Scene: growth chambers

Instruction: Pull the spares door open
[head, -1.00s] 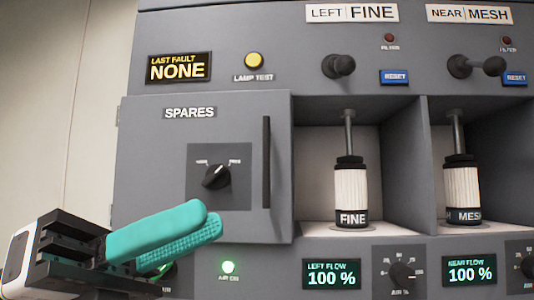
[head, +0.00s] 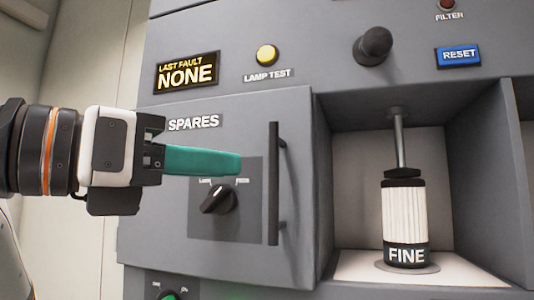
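The grey spares door (head: 160,220) is on the left of the cabinet and looks shut. Its black vertical bar handle (head: 274,185) runs along the door's right edge. A black rotary knob (head: 217,199) sits on a darker plate on the door. My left gripper (head: 238,163) comes in from the left in front of the door, its teal fingertips left of the handle and apart from it. Only one finger shows clearly, so its opening is hidden. My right gripper is out of view.
Right of the door is an open bay with a white FINE filter (head: 405,220) under a rod. Above are a black knob (head: 373,46), a blue reset button (head: 459,56) and a yellow lamp test button (head: 267,55).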

